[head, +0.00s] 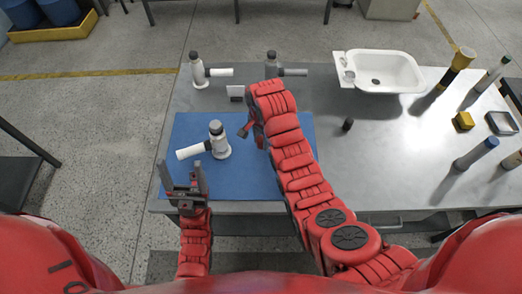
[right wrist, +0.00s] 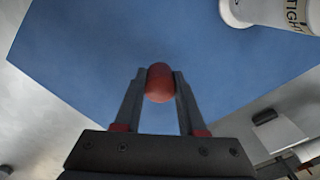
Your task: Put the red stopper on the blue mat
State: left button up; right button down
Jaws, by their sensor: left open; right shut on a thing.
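The red stopper (right wrist: 159,83) is between the two fingers of my right gripper (right wrist: 160,88), which is shut on it. In the right wrist view the blue mat (right wrist: 90,50) lies behind the stopper; I cannot tell whether they touch. In the head view the blue mat (head: 238,181) lies at the table's left front, and my right gripper (head: 245,131) is over its upper part, with the stopper not clear there. My left gripper (head: 183,178) is open and empty at the mat's left front edge.
A white-and-grey fitting (head: 217,140) stands on the mat's middle, left of my right gripper. Two similar fittings (head: 197,71) (head: 272,66) stand behind the mat. A white tub shell (head: 385,72), a small dark piece (head: 347,125) and a yellow block (head: 463,121) are to the right.

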aim_at(261, 146)
jog(key=shift+s+f+p, duration=0.1)
jog(key=shift+f+p, duration=0.25)
jog(key=shift+p, duration=0.2)
jog(key=shift+f+p, duration=0.6)
jog(key=shift+f, duration=0.75)
jog(key=shift+c, duration=2.4)
grip_release()
jog(key=shift+f, duration=0.1)
